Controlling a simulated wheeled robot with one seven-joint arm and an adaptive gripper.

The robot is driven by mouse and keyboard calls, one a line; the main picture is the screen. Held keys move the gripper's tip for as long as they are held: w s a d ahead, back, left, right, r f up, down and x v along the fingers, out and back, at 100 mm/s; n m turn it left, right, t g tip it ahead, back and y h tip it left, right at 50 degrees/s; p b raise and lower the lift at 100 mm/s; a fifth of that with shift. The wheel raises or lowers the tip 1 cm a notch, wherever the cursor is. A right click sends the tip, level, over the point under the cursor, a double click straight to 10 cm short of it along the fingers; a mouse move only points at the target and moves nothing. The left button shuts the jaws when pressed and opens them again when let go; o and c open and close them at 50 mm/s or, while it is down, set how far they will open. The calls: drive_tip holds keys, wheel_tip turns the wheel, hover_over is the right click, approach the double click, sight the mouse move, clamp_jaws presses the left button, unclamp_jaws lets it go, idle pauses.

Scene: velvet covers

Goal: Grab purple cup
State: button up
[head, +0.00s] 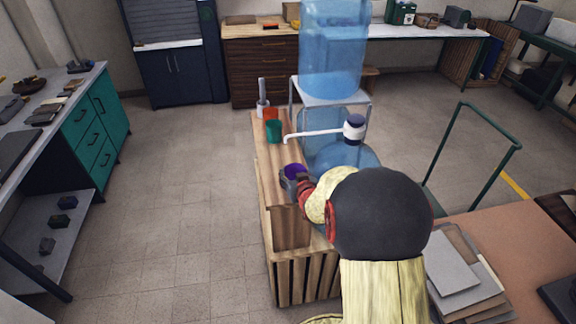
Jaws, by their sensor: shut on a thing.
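The purple cup (294,171) is near the middle of the head view, above the wooden crate-like stand (292,240). Its purple inside shows from above. My gripper (296,183) is shut on the cup from the near right side. My arm hides part of the cup's right side and the stand behind it. I cannot tell whether the cup's base touches the stand top.
A green-railed cart (470,150) is at right. The floor at left is clear.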

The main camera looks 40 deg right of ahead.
drive_tip(key=shift+s+a+p, duration=0.15)
drive_tip(key=shift+s+a, duration=0.4)
drive_tip(key=shift+s, duration=0.55)
drive_tip(key=shift+s+a+p, duration=0.15)
drive_tip(key=shift+s+a, duration=0.35)
drive_tip(key=shift+s, duration=0.6)
drive_tip(key=shift+s+a+p, duration=0.15)
drive_tip(key=shift+s+a, duration=0.4)
drive_tip(key=shift+s, duration=0.55)
